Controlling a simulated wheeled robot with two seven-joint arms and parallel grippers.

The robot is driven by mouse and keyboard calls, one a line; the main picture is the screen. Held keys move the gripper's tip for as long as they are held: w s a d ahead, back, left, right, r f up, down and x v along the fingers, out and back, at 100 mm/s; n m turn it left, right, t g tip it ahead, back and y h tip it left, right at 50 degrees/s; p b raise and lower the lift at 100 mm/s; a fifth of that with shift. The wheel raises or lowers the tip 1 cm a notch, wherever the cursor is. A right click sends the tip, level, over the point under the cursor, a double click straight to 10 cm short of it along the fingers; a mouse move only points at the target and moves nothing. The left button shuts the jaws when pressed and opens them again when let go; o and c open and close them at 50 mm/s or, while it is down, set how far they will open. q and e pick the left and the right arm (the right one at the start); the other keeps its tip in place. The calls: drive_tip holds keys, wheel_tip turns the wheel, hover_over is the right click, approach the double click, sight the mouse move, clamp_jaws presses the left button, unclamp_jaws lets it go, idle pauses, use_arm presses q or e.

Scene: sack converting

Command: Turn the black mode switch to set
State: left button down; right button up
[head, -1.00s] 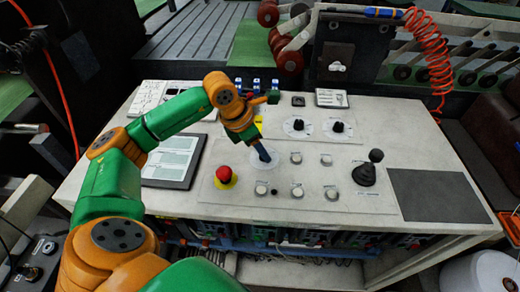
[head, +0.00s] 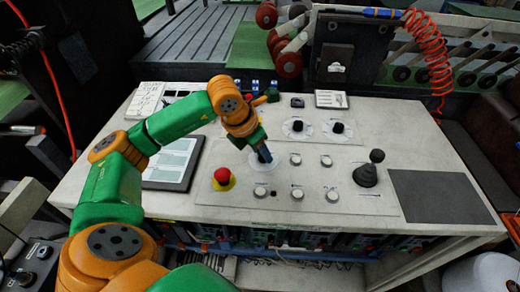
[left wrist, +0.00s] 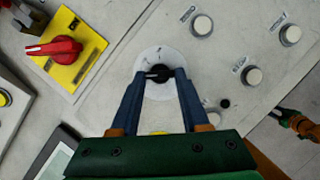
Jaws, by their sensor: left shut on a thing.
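The black mode switch (left wrist: 158,73) is a small black knob on a round pale dial plate (left wrist: 148,57) in the left wrist view. My left gripper (left wrist: 160,78) is shut on it, with one blue finger on each side. In the head view the left gripper (head: 266,157) comes down onto the dial plate (head: 261,163) on the panel, and its fingers hide the knob. The lettering around the dial is too small to read.
A red mushroom button (head: 222,175) stands left of the dial. Several pale push buttons (head: 297,193) lie around it. A black joystick (head: 367,172) stands further right. Two black knobs (head: 298,126) are behind. A red rotary handle (left wrist: 55,47) on yellow shows in the wrist view.

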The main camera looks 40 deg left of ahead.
use_arm(q)
drive_tip(key=shift+c, duration=1.9)
unclamp_jaws()
drive_tip(key=shift+w, duration=0.1)
drive_tip(key=b+v, duration=0.1)
drive_tip(key=v, duration=0.6)
drive_tip(key=shift+r, duration=0.15)
